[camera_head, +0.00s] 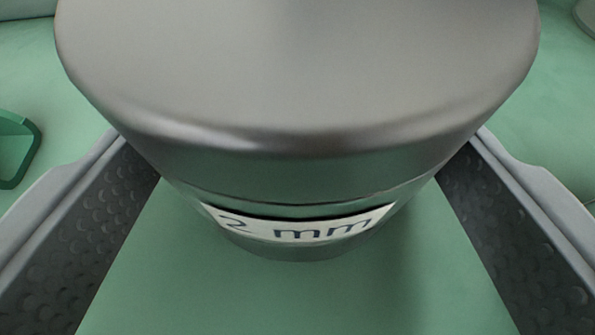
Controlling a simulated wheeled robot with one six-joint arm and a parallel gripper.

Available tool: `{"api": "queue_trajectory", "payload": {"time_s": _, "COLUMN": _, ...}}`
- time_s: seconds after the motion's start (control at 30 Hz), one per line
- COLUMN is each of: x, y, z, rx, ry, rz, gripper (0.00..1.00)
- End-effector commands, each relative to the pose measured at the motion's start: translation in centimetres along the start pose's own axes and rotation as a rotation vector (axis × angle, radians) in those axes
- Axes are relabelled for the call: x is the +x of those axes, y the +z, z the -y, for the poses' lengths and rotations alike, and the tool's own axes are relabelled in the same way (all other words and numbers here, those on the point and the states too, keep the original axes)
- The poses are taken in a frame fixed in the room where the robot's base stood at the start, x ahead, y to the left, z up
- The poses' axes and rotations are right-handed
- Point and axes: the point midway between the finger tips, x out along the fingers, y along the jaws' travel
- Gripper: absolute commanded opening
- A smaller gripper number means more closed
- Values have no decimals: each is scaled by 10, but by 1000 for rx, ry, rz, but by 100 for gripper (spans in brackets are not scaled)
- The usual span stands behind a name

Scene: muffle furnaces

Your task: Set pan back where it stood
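A grey metal pan (300,75), round and wide at the top, fills the upper middle of the view. A white label reading "2 mm" (300,228) is on its lower side wall, facing me. My gripper (298,165) has one dark, dimpled finger on each side of the pan, and the inner faces meet its sides with no gap showing. The pan looks upright between them. The fingertips are hidden behind its wide upper part. I cannot tell whether its base touches the green surface.
The green surface (270,305) is bare below the pan. A green angular object (18,148) is at the left edge. Part of a grey round thing (586,15) shows at the top right corner.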

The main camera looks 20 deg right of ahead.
Motion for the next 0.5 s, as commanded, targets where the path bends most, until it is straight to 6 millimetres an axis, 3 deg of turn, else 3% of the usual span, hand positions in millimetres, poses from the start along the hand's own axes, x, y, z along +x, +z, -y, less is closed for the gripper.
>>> {"api": "queue_trajectory", "payload": {"time_s": 0.03, "x": 0, "y": 1, "z": 0, "rx": -1, "ry": 0, "rz": 1, "gripper": 83}}
{"api": "queue_trajectory", "payload": {"time_s": 0.13, "x": 0, "y": 1, "z": 0, "rx": 0, "ry": 0, "rz": 0, "gripper": 100}}
{"api": "queue_trajectory", "payload": {"time_s": 0.5, "x": -7, "y": -2, "z": 0, "rx": -1, "ry": -1, "rz": -1, "gripper": 100}}
